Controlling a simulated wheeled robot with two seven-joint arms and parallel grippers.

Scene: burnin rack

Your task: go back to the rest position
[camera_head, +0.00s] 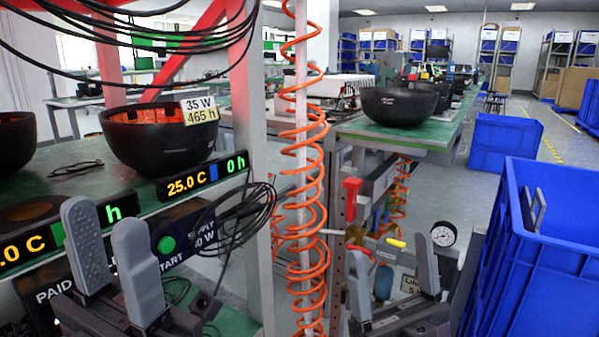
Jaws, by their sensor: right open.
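My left gripper (104,222) is at the lower left, in front of the rack shelf. Its two grey fingers point up and stand apart, with nothing seen between them. My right gripper (391,252) is at the lower middle, left of the blue crate. Its fingers are wide apart and empty. A black bowl-shaped unit (160,142) with a "35 W 465 h" label (198,110) rests on the rack's green shelf (90,185), clear of both grippers. Another dark bowl (14,143) is cut off by the left edge.
A blue crate (560,262) stands close to the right gripper. A coiled orange hose (303,185) and post hang between the grippers. Black cable loops (245,215) hang at the shelf front. Displays (200,181) line the shelf edge. A bench (440,130) with a black bowl (398,106) stands behind.

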